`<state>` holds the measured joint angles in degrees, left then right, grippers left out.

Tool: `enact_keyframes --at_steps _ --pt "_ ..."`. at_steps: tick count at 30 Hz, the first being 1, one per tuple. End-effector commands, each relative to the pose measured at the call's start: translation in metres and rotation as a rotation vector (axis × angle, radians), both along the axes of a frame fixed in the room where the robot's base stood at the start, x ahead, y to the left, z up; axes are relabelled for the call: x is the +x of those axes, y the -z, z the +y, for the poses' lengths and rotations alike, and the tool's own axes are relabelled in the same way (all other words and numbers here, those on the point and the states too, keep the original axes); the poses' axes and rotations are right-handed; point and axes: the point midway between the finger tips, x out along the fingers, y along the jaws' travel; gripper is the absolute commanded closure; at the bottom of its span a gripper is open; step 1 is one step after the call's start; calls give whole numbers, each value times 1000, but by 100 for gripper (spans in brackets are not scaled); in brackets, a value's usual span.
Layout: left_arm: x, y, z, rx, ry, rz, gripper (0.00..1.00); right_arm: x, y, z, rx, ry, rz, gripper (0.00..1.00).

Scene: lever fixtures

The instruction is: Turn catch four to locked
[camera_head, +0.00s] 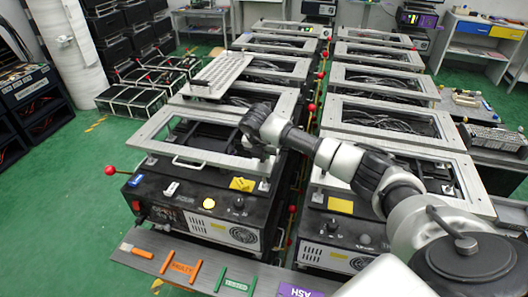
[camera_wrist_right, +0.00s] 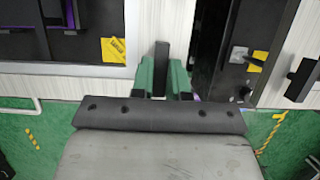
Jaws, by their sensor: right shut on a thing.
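My right gripper (camera_head: 262,152) reaches the right side of the front left fixture's grey frame (camera_head: 190,150). In the right wrist view the gripper (camera_wrist_right: 161,80) is shut on a black upright catch lever (camera_wrist_right: 162,55), which stands between its greenish fingertips. In the head view the hand and wrist hide most of that lever. A second black lever (camera_wrist_right: 303,80) shows on the frame at the right in the wrist view, apart from my gripper. I cannot read any catch number or locked mark. My left gripper is not in view.
A red ball knob (camera_head: 110,171) sticks out left of the front fixture. A pale keyboard-like panel (camera_head: 216,75) lies on the frame behind. More frames (camera_head: 390,122) stand in a row at the right. A grey rail with coloured labels (camera_head: 180,268) runs along the front. Green floor is free at the left.

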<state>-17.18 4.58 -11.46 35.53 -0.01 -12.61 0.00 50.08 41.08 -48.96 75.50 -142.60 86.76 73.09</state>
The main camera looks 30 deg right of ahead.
Motion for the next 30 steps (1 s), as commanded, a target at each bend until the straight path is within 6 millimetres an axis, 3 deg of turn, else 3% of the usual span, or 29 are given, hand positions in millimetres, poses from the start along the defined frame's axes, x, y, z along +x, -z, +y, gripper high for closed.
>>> enact_keyframes --at_steps 3,4,8,19,30 --pt "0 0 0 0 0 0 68 0 -1 0 2 3 -2 100" --pt "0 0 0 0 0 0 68 0 -1 0 2 3 -2 81" --pt "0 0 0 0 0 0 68 0 0 0 1 2 -2 61" --pt "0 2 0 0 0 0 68 -1 -6 2 1 0 -3 60" --pt "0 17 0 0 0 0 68 -17 -68 22 1 -1 -6 60"
